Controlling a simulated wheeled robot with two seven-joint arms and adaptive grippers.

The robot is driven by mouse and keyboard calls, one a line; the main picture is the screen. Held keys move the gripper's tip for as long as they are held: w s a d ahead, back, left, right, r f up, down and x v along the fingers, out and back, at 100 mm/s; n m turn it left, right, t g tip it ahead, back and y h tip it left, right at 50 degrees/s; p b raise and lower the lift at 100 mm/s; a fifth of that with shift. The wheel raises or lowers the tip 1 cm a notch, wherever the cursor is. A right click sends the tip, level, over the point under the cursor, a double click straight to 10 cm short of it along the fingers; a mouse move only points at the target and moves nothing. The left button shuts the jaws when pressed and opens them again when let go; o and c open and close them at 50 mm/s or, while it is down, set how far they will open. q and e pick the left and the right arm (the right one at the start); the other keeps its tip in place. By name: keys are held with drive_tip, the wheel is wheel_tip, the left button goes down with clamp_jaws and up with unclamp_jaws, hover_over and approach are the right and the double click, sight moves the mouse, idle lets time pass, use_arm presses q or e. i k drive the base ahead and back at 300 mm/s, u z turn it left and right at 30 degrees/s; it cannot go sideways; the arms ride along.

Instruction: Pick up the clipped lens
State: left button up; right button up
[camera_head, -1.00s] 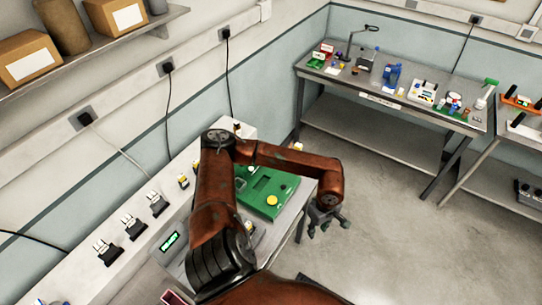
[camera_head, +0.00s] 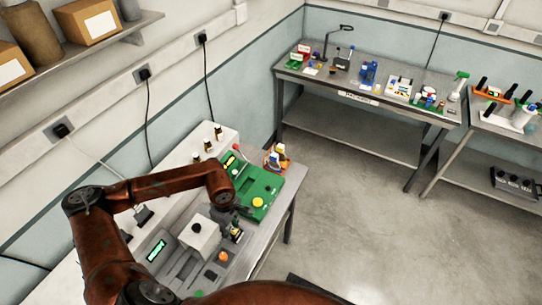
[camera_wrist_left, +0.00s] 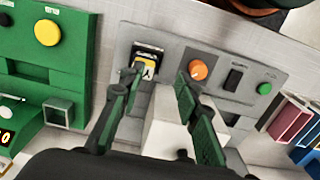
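I cannot tell for sure which thing is the clipped lens. A small dark piece with a yellow label (camera_wrist_left: 147,62) sits on the grey panel, close to one fingertip of my left gripper (camera_wrist_left: 160,76). The left gripper is open with nothing between its fingers. In the head view the left gripper (camera_head: 226,216) is low over the bench, between the green device and the grey device, and it partly hides what lies under it. A white block (camera_wrist_left: 165,130) shows between and below the fingers. My right gripper is not in view.
The green device (camera_head: 262,190) with a yellow button stands beside the gripper. The grey panel has an orange button (camera_wrist_left: 198,70) and a green button (camera_wrist_left: 264,89). Coloured blocks (camera_wrist_left: 292,118) lie at the right. A far bench (camera_head: 350,95) holds several items. The floor is clear.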

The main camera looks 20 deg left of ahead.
sight(280, 148)
drive_tip(key=i, duration=1.65)
drive_tip(key=z, duration=0.05)
